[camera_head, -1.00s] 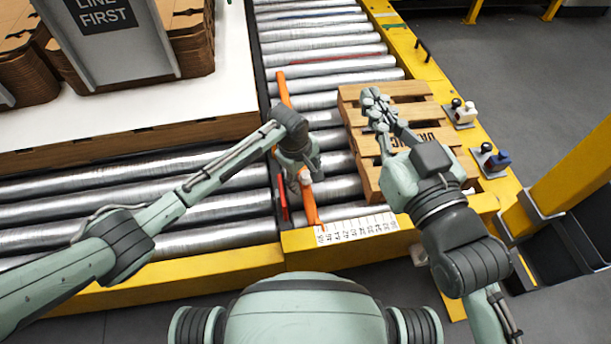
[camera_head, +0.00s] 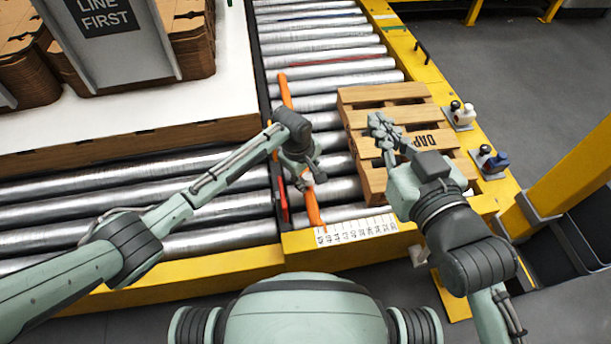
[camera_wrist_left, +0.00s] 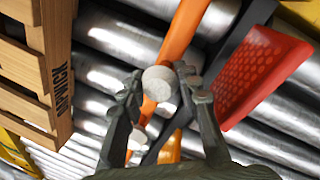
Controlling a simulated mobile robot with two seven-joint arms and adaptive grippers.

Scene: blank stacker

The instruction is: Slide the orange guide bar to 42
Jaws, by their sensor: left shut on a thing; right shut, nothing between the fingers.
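The orange guide bar (camera_head: 285,92) lies across the rollers; its near end is by the left, high-number end of the white number scale (camera_head: 355,230). The exact reading is too small to tell. My left gripper (camera_head: 304,181) is over the near half of the bar, shut on its pale round knob. The left wrist view shows the knob (camera_wrist_left: 158,83) between both fingers, with the orange bar (camera_wrist_left: 184,30) passing behind. My right gripper (camera_head: 380,125) is shut and empty above the wooden pallet.
The wooden pallet (camera_head: 370,97) sits on the rollers right of the bar, with bare rollers between them. A red perforated plate (camera_wrist_left: 262,75) stands on the bar's other side. Two small devices sit on the yellow right rail (camera_head: 431,75).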

